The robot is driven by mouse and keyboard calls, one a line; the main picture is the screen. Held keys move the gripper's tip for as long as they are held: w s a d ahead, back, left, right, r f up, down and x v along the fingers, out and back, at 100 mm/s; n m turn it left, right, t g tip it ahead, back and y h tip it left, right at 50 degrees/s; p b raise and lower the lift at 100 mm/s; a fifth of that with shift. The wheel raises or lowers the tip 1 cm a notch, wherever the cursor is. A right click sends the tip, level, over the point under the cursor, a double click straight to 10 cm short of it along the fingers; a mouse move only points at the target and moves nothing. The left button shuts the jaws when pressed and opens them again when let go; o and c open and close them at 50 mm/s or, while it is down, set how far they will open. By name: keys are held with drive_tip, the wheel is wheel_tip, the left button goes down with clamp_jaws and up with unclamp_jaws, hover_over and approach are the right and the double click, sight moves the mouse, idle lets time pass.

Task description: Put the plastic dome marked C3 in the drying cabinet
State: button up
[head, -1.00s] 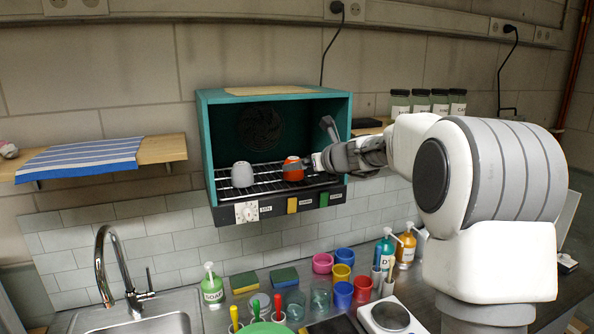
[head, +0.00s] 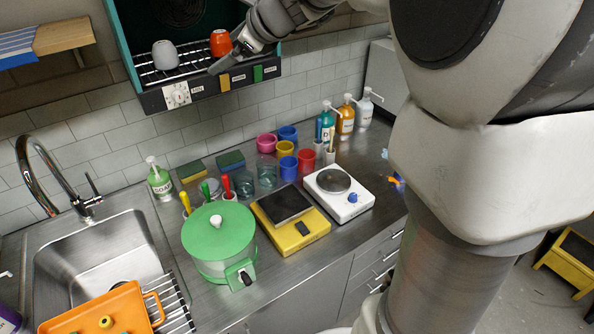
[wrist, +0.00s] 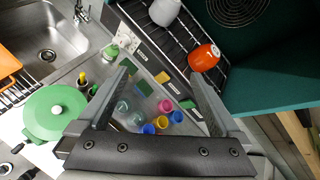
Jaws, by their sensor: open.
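The teal drying cabinet (head: 127,62) hangs on the wall with its front open and a wire rack inside. An orange dome-like piece (head: 221,43) stands on the rack, right of a grey-white one (head: 165,55). Both also show in the wrist view, orange (wrist: 204,57) and white (wrist: 164,11). I cannot read a C3 mark on either. My gripper (head: 232,50) is at the cabinet's front edge, close beside the orange piece. In the wrist view my gripper (wrist: 160,76) is open and nothing is between its fingers; the orange piece lies beyond the right fingertip.
Below are a sink (head: 105,255), a green pot (head: 219,240), a yellow scale (head: 290,228), a white hotplate (head: 340,203), several coloured cups and pump bottles. An orange tray (head: 105,318) is at the front left. The cabinet's control strip (head: 210,88) runs under the opening.

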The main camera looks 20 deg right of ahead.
drive_tip(key=s+a+f+n+g+h, duration=0.1)
drive_tip(key=s+f+n+g, duration=0.15)
drive_tip(key=s+n, duration=0.75)
drive_tip(key=s+a+f+n+g+h, duration=0.2)
drive_tip(key=s+f+n, duration=0.35)
drive_tip(key=s, duration=0.75)
drive_tip(key=s+d+f+n+h, duration=0.2)
drive_tip(key=s+d+f+n, duration=0.2)
drive_tip(key=s+n, duration=0.5)
drive_tip(key=shift+d+f+b, duration=0.15)
drive_tip(key=shift+d+b, duration=0.05)
drive_tip(key=shift+b, duration=0.25)
drive_tip(key=shift+g, duration=0.25)
